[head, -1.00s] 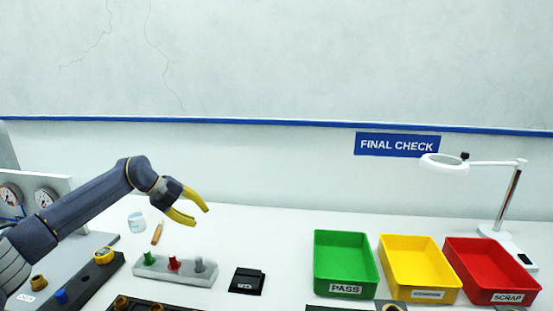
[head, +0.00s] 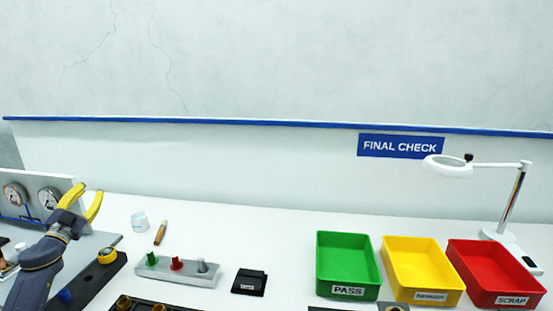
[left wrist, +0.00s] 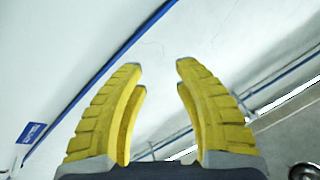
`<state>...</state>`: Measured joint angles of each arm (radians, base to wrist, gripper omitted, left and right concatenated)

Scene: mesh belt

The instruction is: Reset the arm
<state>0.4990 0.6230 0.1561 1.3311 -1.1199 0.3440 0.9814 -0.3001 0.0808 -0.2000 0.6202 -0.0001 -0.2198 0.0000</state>
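My left arm comes in at the lower left of the head view. Its left gripper (head: 88,198) has yellow fingers pointing up, in front of the gauge panel. The same gripper (left wrist: 160,75) shows in the left wrist view with its fingers apart and nothing between them. It is raised above the table and touches no object that I can see. My right gripper is in neither view.
A dark strip with a yellow ring (head: 107,256) lies beside the left arm. A grey holder (head: 177,270) has green, red and grey pegs. Green (head: 347,290), yellow (head: 425,296) and red (head: 500,300) bins stand right, near a magnifier lamp (head: 449,166).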

